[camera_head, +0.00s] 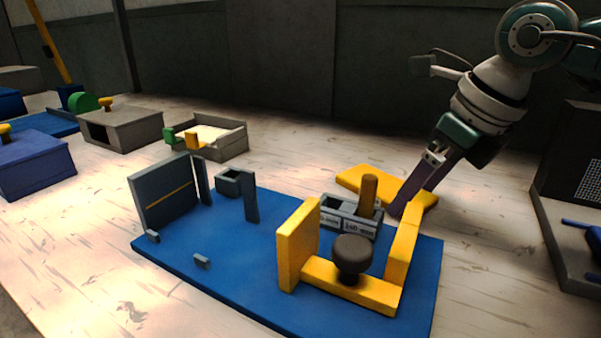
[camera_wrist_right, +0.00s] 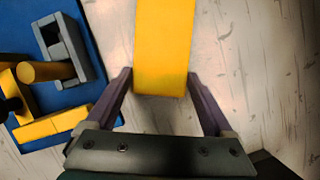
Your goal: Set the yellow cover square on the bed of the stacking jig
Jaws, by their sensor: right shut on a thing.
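The yellow cover (camera_head: 362,180) is a flat slab behind the blue board, low over or on the table; I cannot tell whether it touches. My right gripper (camera_head: 404,197) is shut across its near end, and one finger hides part of it. In the right wrist view the cover (camera_wrist_right: 164,45) lies between the two fingertips of this gripper (camera_wrist_right: 161,78). The jig's blue board (camera_head: 228,272) carries upright yellow walls (camera_head: 298,246) at its right and a grey panel with grey posts at its left. My left gripper is not in view.
On the board stand a dark knob (camera_head: 352,254), an orange-brown cylinder (camera_head: 369,190) and a grey labelled block (camera_head: 338,217). Grey boxes (camera_head: 122,130) and a blue box (camera_head: 32,165) stand at the left. A dark case (camera_head: 567,225) stands at the right.

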